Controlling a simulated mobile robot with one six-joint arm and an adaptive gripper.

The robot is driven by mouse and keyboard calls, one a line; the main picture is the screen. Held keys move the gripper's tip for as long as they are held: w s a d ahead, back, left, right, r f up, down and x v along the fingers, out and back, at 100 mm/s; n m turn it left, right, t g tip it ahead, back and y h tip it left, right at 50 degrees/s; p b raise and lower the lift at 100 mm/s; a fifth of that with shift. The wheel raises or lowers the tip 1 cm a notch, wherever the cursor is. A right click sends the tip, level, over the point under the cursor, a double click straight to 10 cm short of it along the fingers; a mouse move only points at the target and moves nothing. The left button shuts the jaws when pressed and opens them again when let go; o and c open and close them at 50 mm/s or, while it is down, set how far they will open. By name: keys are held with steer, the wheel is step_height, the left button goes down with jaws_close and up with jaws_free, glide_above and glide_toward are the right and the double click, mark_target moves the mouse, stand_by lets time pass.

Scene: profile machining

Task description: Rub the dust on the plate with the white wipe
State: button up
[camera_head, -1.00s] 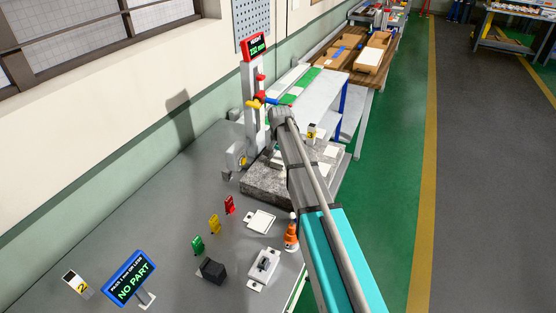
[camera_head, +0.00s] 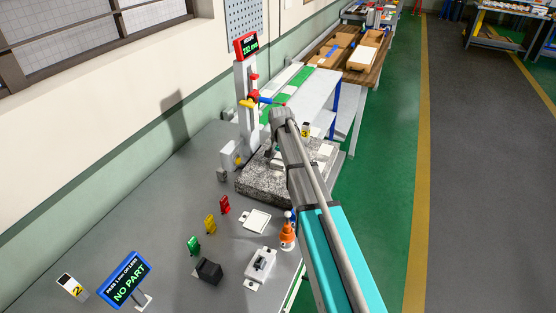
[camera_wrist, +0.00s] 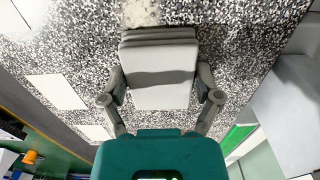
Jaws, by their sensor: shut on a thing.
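The speckled granite plate (camera_head: 262,185) lies on the grey bench, partly behind my arm. It fills most of the wrist view (camera_wrist: 240,45). My gripper (camera_wrist: 160,82) is shut on a folded white wipe (camera_wrist: 160,92), with one finger at each side of it. The wipe is over the plate; whether it touches the surface is unclear. A pale, dusty-looking patch (camera_wrist: 141,12) shows on the plate just beyond the wipe's layered edge. In the head view the wipe is not clearly visible.
A height gauge with a red-framed display (camera_head: 246,45) rises at the plate's back left. Flat white squares (camera_wrist: 57,92) lie on the plate. Red, yellow and green tags (camera_head: 210,223), an orange bottle (camera_head: 288,234) and a small fixture (camera_head: 260,265) stand in front.

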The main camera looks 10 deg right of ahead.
mark_target(268, 183)
steer(key=shift+s, duration=0.15)
steer(key=shift+s+a, duration=1)
steer(key=shift+s, duration=0.3)
steer(key=shift+s+a+f, duration=0.1)
steer(key=shift+s+a, duration=0.45)
steer(key=shift+s, duration=0.2)
steer(key=shift+s+a, duration=0.5)
steer(key=shift+s, duration=0.25)
steer(key=shift+s+a, duration=1.05)
steer(key=shift+s, duration=0.3)
